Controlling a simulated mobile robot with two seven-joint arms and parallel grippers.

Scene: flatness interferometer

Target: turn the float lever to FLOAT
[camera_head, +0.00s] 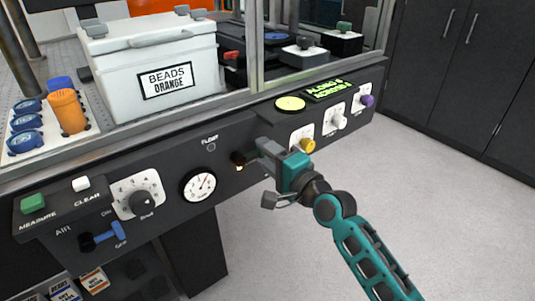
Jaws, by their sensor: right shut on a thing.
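The dark front panel (160,160) carries the white word FLOAT (209,140) with a small round mark below it. The float lever (238,159) is a small dark lever to the right of that word, with a little orange at its base. My right gripper (256,153) comes in from the lower right. Its grey fingers are shut on the float lever and hide part of it. Which way the lever points is hard to tell. My left gripper is not in view.
A round gauge (199,185), a white dial (138,196), a blue AIR lever (106,237) and a green MEASURE button (34,203) lie left on the panel. Yellow (307,145), white (340,122) and purple (367,101) knobs lie right. Open floor (430,190) is at right.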

